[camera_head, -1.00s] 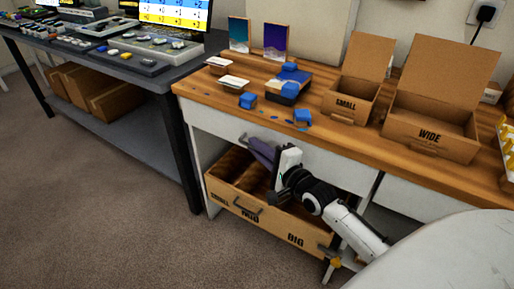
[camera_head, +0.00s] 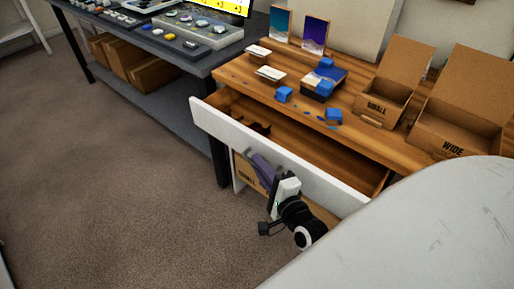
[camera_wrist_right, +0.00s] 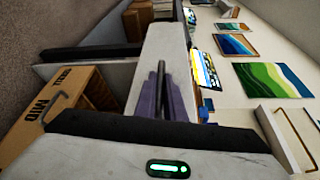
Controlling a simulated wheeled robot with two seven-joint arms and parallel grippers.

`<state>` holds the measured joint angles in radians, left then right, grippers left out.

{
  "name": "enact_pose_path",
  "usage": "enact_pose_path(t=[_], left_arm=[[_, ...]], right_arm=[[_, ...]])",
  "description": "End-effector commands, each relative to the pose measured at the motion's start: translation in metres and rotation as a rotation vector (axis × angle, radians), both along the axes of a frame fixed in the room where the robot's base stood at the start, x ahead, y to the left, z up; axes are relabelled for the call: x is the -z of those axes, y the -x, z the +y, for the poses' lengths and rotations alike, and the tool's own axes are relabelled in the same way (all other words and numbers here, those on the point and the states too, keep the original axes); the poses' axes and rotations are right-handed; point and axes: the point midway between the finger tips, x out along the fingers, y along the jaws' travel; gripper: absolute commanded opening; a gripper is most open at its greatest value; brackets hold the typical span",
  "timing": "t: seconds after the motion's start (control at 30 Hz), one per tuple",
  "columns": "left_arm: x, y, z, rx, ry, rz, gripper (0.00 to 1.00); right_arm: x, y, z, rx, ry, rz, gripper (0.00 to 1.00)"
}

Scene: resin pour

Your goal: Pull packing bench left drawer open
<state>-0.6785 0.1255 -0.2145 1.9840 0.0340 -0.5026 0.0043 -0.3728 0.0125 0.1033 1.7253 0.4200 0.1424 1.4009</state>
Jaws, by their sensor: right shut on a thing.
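The packing bench's left drawer is pulled out from under the wooden top, and its white front (camera_head: 225,127) stands well clear of the bench. Its wooden inside shows behind the front, with a small dark item towards the left end. My right gripper (camera_head: 258,163) is at the outer face of the drawer front, near its middle. In the right wrist view its purple fingers (camera_wrist_right: 162,97) are shut against the white drawer front (camera_wrist_right: 165,45). My left gripper is not in view.
The bench top (camera_head: 345,140) carries blue blocks, cards, two pictures, a SMALL box (camera_head: 388,88) and a WIDE box (camera_head: 455,125). A cardboard crate (camera_wrist_right: 70,105) sits below the drawer. A dark table (camera_head: 150,45) stands at left. Carpet in front is clear.

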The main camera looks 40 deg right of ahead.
Motion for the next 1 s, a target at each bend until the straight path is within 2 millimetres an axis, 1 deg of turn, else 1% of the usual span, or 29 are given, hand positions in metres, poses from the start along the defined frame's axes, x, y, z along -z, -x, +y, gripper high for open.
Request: enact_pose_path(t=[0.03,0.07,0.13,0.17,0.43,0.57,0.67,0.9,1.0], left_arm=[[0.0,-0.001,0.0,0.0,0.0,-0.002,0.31],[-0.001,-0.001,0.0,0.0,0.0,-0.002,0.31],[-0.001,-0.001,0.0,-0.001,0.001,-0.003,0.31],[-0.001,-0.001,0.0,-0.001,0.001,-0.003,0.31],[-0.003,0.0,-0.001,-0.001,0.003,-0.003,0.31],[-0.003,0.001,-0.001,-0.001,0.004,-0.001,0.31],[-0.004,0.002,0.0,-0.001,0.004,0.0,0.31],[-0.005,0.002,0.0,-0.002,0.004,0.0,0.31],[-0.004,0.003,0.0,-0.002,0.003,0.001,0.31]], right_arm=[[0.0,0.0,-0.001,0.002,0.0,-0.001,0.0],[0.0,0.0,-0.001,0.002,0.0,-0.001,0.14],[0.0,-0.001,-0.001,0.001,0.0,-0.001,0.26],[0.0,-0.001,0.0,0.0,0.0,-0.001,0.28],[0.0,0.0,0.0,-0.001,0.0,0.0,0.28],[0.0,0.01,0.001,-0.002,0.0,0.003,0.28],[-0.001,0.026,0.004,-0.001,0.0,0.003,0.28],[-0.005,0.073,0.011,-0.002,0.001,0.004,0.28],[-0.007,0.087,0.013,-0.002,0.002,0.002,0.28]])
